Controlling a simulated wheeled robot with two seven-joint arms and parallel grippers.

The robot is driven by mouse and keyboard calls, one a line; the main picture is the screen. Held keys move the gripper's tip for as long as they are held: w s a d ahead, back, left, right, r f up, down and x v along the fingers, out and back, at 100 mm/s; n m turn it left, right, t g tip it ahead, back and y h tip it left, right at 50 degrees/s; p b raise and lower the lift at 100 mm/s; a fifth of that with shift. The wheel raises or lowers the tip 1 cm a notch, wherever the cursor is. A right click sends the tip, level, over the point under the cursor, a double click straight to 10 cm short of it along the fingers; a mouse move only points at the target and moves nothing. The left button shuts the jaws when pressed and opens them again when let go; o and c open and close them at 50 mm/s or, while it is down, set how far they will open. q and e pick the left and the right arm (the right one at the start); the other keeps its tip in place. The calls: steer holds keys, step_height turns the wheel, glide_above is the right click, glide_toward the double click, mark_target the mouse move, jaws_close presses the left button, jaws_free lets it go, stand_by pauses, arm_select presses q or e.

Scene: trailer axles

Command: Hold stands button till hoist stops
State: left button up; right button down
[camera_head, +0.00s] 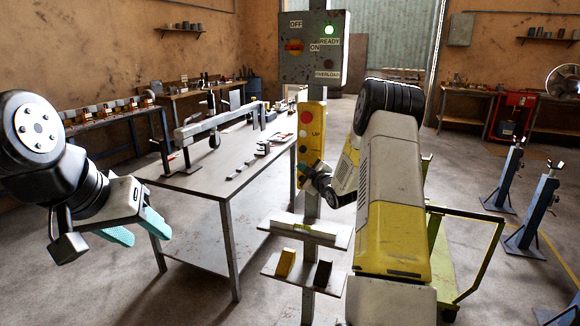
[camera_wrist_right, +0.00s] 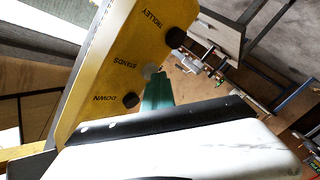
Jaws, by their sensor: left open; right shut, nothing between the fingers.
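The yellow button pendant (camera_head: 310,132) hangs on a grey post, with a red button and the label UP near its top. In the right wrist view the pendant (camera_wrist_right: 107,73) shows the labels TROLLEY, STANDS and DOWN. My left gripper (camera_head: 135,228) is open and empty, away from the pendant, left of the workbench.
A grey control box (camera_head: 313,48) above the pendant has a lit green READY lamp and a dark OVERLOAD lamp. A metal workbench (camera_head: 222,180) with parts stands left of the post. Small shelves (camera_head: 303,273) sit below. Blue stands (camera_head: 533,210) are on the right floor.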

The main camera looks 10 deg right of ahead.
stand_by(0.8)
steer(key=shift+s+a, duration=0.45)
steer(key=shift+s, duration=0.3)
steer(key=s+a, duration=0.1)
steer(key=s, duration=0.1)
steer(key=s+a, duration=0.2)
stand_by(1.0)
